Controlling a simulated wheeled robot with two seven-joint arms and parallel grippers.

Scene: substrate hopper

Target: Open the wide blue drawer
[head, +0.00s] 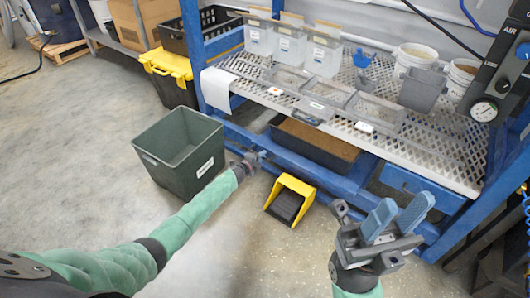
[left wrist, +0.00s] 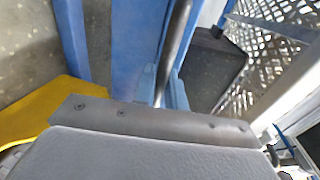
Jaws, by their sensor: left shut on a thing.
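The wide blue drawer (head: 322,173) is low under the mesh-topped bench, its long blue front facing me. A dark-rimmed box with brown material (head: 315,143) shows behind that front; I cannot tell whether it belongs to the drawer or how far the drawer is out. My left gripper (head: 257,158) is at the left part of the front, shut on the drawer's dark bar handle (left wrist: 175,50), which runs up beside blue metal in the left wrist view. The grip itself is mostly hidden. My right gripper (head: 401,214) is open and empty, its blue fingers apart, in front of a smaller blue drawer (head: 424,186).
A dark green bin (head: 180,152) stands on the floor left of my left gripper. A yellow pedal guard (head: 290,199) stands on the floor just before the drawer. Clear trays and containers (head: 325,52) stand on the bench (head: 455,150). Open floor lies at the left.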

